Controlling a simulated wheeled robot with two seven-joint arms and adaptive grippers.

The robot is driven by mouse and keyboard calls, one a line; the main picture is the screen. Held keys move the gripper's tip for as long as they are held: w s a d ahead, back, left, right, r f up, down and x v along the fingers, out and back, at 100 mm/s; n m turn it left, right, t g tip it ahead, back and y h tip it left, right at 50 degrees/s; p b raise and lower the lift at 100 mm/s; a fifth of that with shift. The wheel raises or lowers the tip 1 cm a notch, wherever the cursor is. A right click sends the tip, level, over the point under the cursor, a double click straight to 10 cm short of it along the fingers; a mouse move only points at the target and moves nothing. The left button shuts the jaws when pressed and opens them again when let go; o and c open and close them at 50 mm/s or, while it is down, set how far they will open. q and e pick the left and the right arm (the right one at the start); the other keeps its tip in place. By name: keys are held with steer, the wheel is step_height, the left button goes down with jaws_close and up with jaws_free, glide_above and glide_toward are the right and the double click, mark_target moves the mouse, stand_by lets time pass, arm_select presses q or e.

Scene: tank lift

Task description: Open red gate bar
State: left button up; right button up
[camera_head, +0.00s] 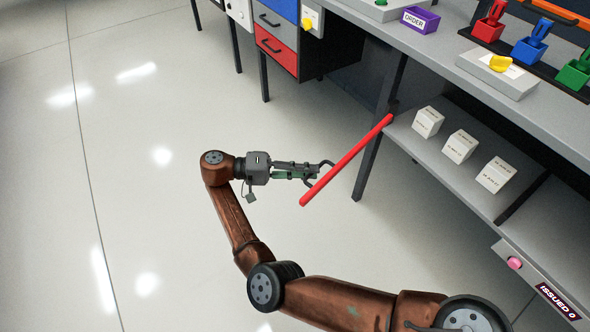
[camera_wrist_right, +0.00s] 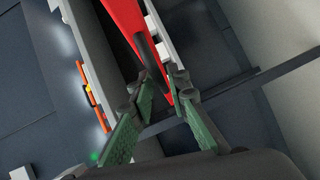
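The red gate bar (camera_head: 345,162) is a long thin bar. Its upper right end meets the workbench near a dark leg, and its free end sticks out over the floor to the lower left. My right gripper (camera_head: 320,174) is at the bar's left side, close to the free half, with its fingers pointing at it. In the right wrist view the fingers (camera_wrist_right: 163,88) with green pads stand apart, and the red bar (camera_wrist_right: 124,18) runs up from between their tips. I cannot tell whether a finger touches the bar. My left gripper is not in view.
The grey workbench (camera_head: 540,130) fills the right side. Its lower shelf carries white boxes (camera_head: 460,146), and a pink button (camera_head: 514,263) is on its front strip. Drawers (camera_head: 277,50) stand at the top. The floor (camera_head: 130,190) on the left is clear.

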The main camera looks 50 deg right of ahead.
steer(key=shift+v, duration=2.95)
